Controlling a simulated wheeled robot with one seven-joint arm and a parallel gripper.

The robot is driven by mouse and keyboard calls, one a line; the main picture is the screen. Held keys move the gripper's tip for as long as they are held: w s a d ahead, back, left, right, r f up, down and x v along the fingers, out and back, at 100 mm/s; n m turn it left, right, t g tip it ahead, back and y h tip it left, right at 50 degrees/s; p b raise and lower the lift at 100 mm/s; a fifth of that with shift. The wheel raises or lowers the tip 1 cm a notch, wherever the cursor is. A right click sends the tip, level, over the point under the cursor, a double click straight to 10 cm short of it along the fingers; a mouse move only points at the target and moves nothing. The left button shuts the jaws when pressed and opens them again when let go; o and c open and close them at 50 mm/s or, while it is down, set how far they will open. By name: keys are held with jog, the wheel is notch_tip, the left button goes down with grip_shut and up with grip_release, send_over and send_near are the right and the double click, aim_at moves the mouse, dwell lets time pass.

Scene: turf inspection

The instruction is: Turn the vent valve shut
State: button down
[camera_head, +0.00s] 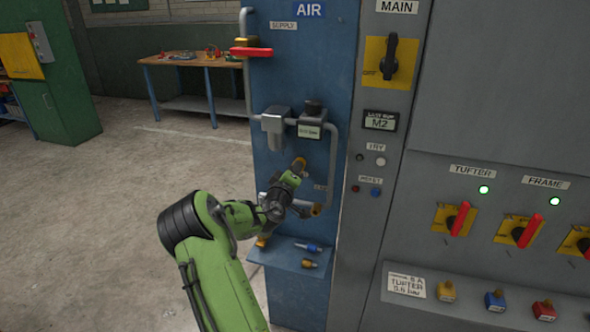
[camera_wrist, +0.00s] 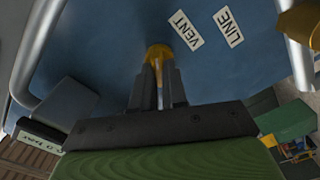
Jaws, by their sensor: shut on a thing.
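The vent valve (camera_wrist: 158,50) shows in the wrist view as a yellow-brass fitting on the blue panel, beside a VENT label (camera_wrist: 186,30). My gripper (camera_wrist: 159,76) is at this valve, its two dark fingers shut on its handle, with a thin yellowish strip showing between them. How far the handle is turned cannot be told, as the fingers cover most of it. In the head view my green arm reaches to the lower part of the blue AIR panel (camera_head: 348,60), and its wrist hides most of the fittings there.
A regulator with a small display (camera_head: 311,130) sits above my wrist. A red supply handle (camera_head: 252,52) sticks out at upper left. A small shelf (camera_head: 290,255) with blue and brass fittings is below. Grey electrical cabinets stand right; open floor lies left, with a workbench (camera_head: 190,62) behind.

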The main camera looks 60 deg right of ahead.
jog(key=n+p, duration=0.2)
jog(key=n, duration=0.4)
jog(key=shift+w+f, duration=0.1)
jog(key=shift+n+p, duration=0.3)
dwell(0.3)
jog(key=c, duration=1.2)
grip_release()
jog(key=shift+o, duration=0.2)
jog(key=s+a+b, duration=0.2)
jog(key=a+b, duration=0.1)
jog(key=a, duration=1.2)
jog(key=shift+s+a, duration=0.25)
jog(key=shift+a, duration=0.05)
